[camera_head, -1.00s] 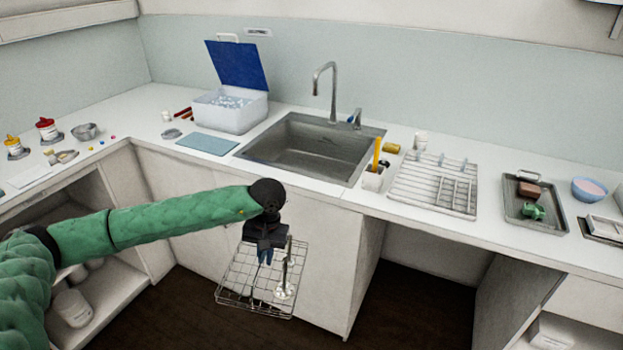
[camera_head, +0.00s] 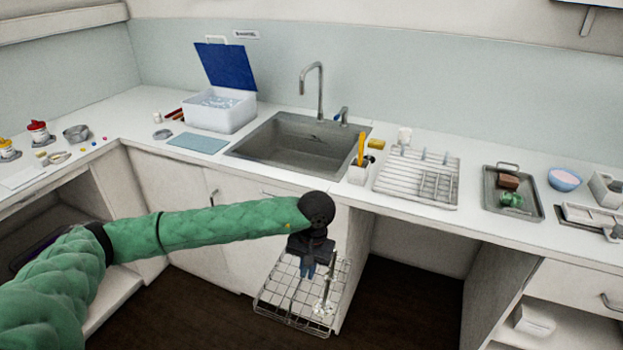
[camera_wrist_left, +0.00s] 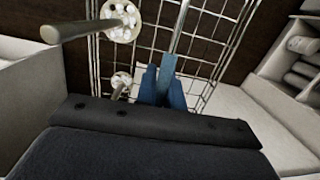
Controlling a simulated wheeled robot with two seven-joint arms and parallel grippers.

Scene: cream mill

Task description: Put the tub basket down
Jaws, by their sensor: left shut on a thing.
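The tub basket (camera_head: 280,294) is a wire basket hanging in front of the counter, below its edge and over the dark floor. My left gripper (camera_head: 308,268) is shut on the basket's bar and carries it from above. In the left wrist view the gripper's blue fingertips (camera_wrist_left: 163,85) close on a metal bar, with the basket's wire grid (camera_wrist_left: 212,32) beneath. Metal posts with round white-filled ends (camera_wrist_left: 122,22) show at the left of the grid. My right gripper is not in view.
The sink (camera_head: 300,142) is set in the white counter, with a white tub with a blue lid (camera_head: 220,110) to its left. A wire rack (camera_head: 418,178) and a grey tray (camera_head: 512,195) stand to its right. Open floor space lies under the counter at right.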

